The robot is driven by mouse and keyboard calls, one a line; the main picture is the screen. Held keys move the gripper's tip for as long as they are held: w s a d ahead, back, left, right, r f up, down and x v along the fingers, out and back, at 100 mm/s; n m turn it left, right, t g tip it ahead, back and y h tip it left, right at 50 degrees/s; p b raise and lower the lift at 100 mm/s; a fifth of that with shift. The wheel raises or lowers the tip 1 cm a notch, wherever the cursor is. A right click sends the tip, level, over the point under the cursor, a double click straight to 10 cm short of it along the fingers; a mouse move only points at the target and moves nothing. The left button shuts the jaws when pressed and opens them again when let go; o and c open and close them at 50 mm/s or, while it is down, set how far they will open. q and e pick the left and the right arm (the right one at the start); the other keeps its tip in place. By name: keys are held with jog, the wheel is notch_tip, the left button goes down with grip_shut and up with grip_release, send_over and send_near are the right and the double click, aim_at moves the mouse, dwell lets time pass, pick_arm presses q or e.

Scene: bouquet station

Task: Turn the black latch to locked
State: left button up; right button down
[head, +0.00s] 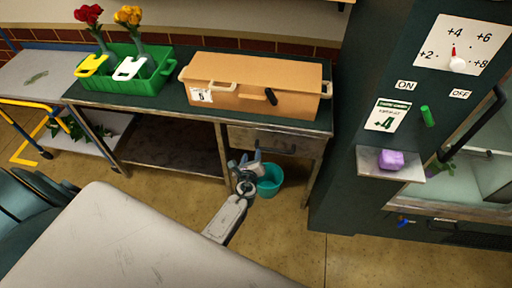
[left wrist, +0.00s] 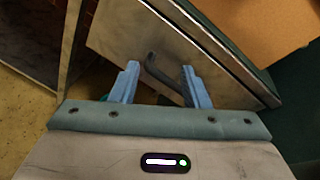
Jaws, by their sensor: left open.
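The black latch (head: 271,96) is a short dark piece on the front of the tan box (head: 225,75), set at a slant between the box's two handles. The box stands on the dark-topped bench. My left gripper (head: 249,160) is open, below the bench top and in front of its drawer (head: 285,142), well below the latch. In the left wrist view, the open fingers (left wrist: 159,80) stand on either side of a dark curved drawer handle (left wrist: 160,72). Contact with the handle cannot be told. The latch does not show there. My right gripper is not in view.
A green crate (head: 150,84) with flowers and two tags stands left of the box. A teal bucket (head: 270,182) is on the floor by my left gripper. A dark green cabinet (head: 345,150) with a purple item (head: 391,160) on its ledge rises at right.

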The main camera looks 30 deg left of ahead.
pick_arm(q)
jog(key=s+f+n+g+b, duration=0.1)
jog(key=s+f+n, duration=0.1)
jog(key=f, duration=0.4)
jog(key=shift+s+a+f+n, duration=0.2)
jog(key=shift+s+a+n, duration=0.2)
jog(key=shift+s, duration=0.3)
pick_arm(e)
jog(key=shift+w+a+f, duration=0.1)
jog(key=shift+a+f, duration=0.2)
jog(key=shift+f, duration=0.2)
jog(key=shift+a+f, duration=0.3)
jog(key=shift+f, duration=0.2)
pick_arm(q)
jog(key=shift+o, duration=0.2)
